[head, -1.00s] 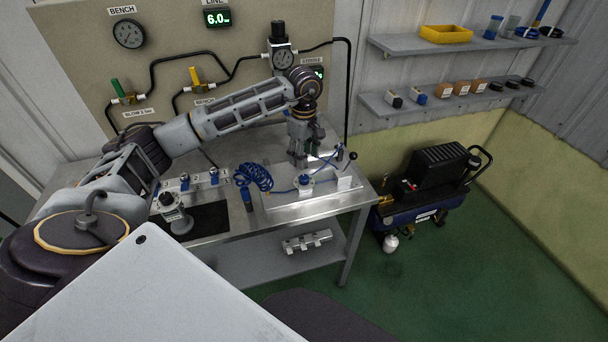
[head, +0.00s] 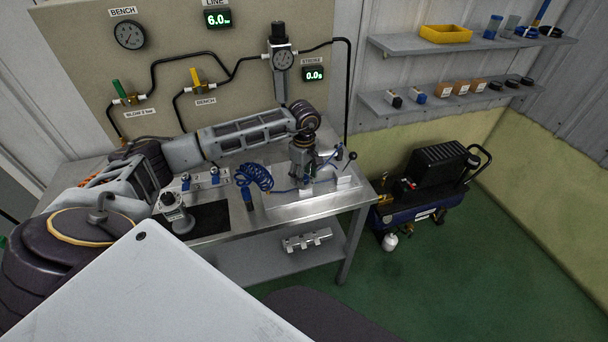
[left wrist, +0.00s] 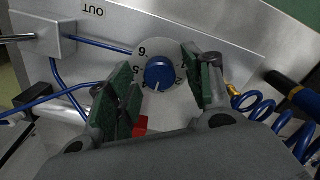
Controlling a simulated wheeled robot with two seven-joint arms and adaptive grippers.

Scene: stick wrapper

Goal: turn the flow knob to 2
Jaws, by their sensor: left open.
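The flow knob (left wrist: 159,73) is a round blue knob on a pale numbered dial plate (left wrist: 163,50) in the left wrist view. The dial shows 6 and 5 on its left side and 1 and 2 on its right. A white line on the knob points toward the bottom of the picture; the number there is hard to read. My left gripper (left wrist: 161,72) is open, its green-padded fingers on either side of the knob, with gaps visible. In the head view my left gripper (head: 304,178) is low over the bench fixture and hides the knob. My right gripper is not in view.
A metal plate fixture (head: 290,207) sits on the bench. A coiled blue hose (head: 254,178) lies left of the gripper. A red piece (left wrist: 140,126) shows near the left finger. The panel has a LINE display (head: 217,18) reading 6.0 and a STROKE display (head: 313,74) reading 0.0.

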